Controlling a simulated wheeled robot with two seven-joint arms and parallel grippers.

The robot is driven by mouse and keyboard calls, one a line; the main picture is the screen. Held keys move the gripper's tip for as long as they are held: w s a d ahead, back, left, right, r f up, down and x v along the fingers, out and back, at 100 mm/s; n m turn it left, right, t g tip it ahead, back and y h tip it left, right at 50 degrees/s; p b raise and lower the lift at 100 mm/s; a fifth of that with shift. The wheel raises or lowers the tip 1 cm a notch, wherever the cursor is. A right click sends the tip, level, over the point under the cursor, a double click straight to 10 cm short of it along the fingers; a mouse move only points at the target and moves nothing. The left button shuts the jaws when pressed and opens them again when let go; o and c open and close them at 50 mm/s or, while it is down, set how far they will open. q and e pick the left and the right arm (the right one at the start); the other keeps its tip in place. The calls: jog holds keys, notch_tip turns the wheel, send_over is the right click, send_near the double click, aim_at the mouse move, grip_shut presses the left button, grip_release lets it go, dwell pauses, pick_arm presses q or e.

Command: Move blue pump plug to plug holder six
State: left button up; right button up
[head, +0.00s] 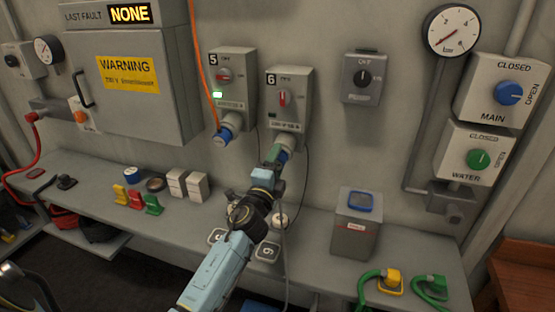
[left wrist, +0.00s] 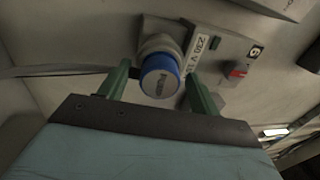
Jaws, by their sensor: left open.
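A blue-ringed plug or cap (head: 284,155) sits at the lower outlet of the wall box marked 6 (head: 288,92). In the left wrist view its round grey end with a blue ring (left wrist: 160,76) faces the camera. My left gripper (head: 273,157) is right at it. The two green fingers (left wrist: 158,88) are open, one on each side of the plug; I cannot tell whether they touch it. A pale plate marked 6 (head: 267,251) lies on the shelf below, partly hidden by my arm. My right gripper is not in view.
Box 5 (head: 232,80) has another blue-ringed plug (head: 223,135) left of my gripper. A grey box (head: 356,225) stands on the shelf at right. White blocks (head: 187,184) and coloured clips (head: 135,199) lie at left. Yellow (head: 390,281) and green (head: 432,287) connectors lie at right.

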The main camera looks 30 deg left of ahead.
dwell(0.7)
pick_arm(q)
jog(key=c, duration=1.3)
jog(key=shift+s+f, duration=0.15)
jog(key=shift+v, duration=2.85)
jog(key=s+d+f+m+h+b, duration=0.1)
jog(key=s+d+f+b, duration=0.1)
jog(key=s+d, duration=0.1)
jog(key=s+d+f+h+b, duration=0.1)
jog(key=s+d+h+b, duration=0.1)
jog(key=d, duration=0.3)
jog(key=s+d+f+m+h+b, duration=0.1)
jog(key=s+d+f+b, duration=0.1)
jog(key=s+d, duration=0.2)
jog(key=shift+s+d+f+m+t+h+b, duration=0.3)
jog(key=shift+d+f+h, duration=0.1)
jog(key=shift+d, duration=0.2)
